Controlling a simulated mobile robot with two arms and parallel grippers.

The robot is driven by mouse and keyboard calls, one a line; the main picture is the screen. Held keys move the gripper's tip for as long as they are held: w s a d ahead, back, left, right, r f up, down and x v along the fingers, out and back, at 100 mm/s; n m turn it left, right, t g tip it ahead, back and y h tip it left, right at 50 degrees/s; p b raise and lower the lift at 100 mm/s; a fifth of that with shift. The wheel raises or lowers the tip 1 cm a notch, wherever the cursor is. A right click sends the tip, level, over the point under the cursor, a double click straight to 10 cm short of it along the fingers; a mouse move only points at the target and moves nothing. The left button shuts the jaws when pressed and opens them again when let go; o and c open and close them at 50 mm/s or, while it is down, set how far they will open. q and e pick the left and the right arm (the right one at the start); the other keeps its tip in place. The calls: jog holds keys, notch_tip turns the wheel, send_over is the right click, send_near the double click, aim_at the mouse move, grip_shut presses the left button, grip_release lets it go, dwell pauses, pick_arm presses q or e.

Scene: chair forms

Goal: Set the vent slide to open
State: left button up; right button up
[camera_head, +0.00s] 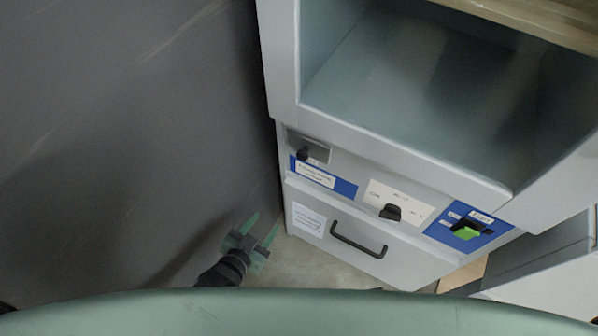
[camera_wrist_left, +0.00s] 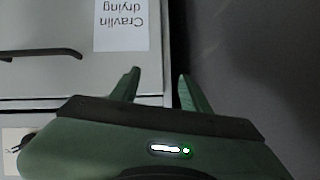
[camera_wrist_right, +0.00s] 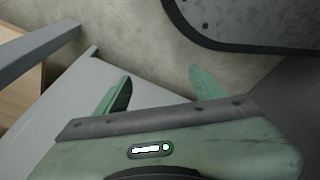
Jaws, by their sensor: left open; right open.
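A pale grey cabinet front carries several controls in the head view; their lettering is too small to read, so I cannot tell for sure which is the vent slide. A small dark knob (camera_head: 303,154) is on a grey plate at the left, and a green switch (camera_head: 466,233) is on a blue plate at the right. My left gripper (camera_head: 262,226) is open and empty, left of the drawer and apart from the controls. My right gripper (camera_wrist_right: 160,75) is open and empty, outside the head view.
A drawer with a black handle (camera_head: 358,241) lies below the controls. Its paper label (camera_wrist_left: 121,24) reads "Cravlin drying" in the left wrist view. An open compartment (camera_head: 420,90) is above the controls. A dark grey surface (camera_head: 110,130) fills the left side.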

pick_arm(q)
jog(key=w+d+r+m+t+h+b, duration=0.1)
jog(key=w+d+r+t+h+b, duration=0.2)
jog(key=r, duration=0.7)
jog(key=m+t+h+b, duration=0.1)
jog(key=b, duration=0.1)
send_near(301, 159)
jog(key=w, duration=0.1)
jog(key=x, duration=0.7)
jog(key=shift+w+d+r, duration=0.1)
jog(key=shift+w+d, duration=0.05)
jog(key=shift+d, duration=0.2)
jog(key=shift+w+d, duration=0.15)
jog(key=shift+w, duration=0.1)
pick_arm(e)
jog(key=w+r, duration=0.5)
jog(key=r, duration=0.1)
jog(key=shift+a+t, duration=0.35)
jog(key=shift+t, duration=0.05)
pick_arm(q)
grip_shut()
pick_arm(e)
jog(key=shift+f, duration=0.1)
